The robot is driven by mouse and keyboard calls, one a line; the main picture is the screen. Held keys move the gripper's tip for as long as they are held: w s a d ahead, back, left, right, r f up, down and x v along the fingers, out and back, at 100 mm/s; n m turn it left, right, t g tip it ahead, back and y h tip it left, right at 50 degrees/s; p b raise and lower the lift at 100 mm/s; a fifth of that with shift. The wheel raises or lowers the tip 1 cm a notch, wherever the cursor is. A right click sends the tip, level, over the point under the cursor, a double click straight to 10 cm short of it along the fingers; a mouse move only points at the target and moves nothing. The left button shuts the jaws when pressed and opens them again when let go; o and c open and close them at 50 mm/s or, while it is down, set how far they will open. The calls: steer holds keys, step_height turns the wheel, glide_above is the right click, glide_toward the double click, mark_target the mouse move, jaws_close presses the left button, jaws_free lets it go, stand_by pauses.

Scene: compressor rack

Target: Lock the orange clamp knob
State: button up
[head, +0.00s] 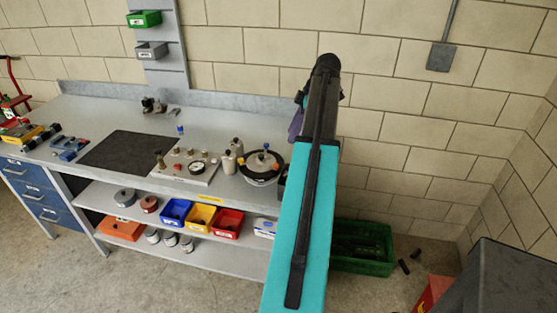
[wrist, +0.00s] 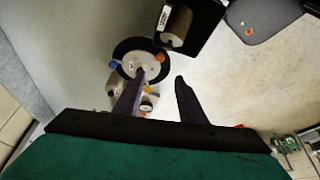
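A round pot (head: 262,166) with a dark rim and a pale lid stands at the right end of the workbench. The lid carries small orange and blue knobs; an orange knob (head: 273,180) shows on its near side. In the wrist view the pot (wrist: 122,49) lies beyond my fingers, with an orange spot (wrist: 159,58) on its lid. Which orange part is the clamp knob, and its lock state, I cannot tell. My gripper (wrist: 160,76) is open and empty. The left finger overlaps the lid in that view; contact is not clear. In the head view my arm mostly hides the gripper.
A dark mat (head: 128,152) lies farther left. Coloured bins (head: 200,216) fill the shelf below. A green crate (head: 362,262) sits on the floor at right. A black holder (wrist: 203,22) shows beside the pot.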

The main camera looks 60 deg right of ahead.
mark_target(276, 164)
steer(key=shift+w+f, duration=0.1)
steer(key=shift+f, duration=0.05)
steer(key=shift+p+x, duration=2.2)
steer(key=shift+x, duration=4.55)
steer(key=shift+w+a, duration=0.1)
jaws_close()
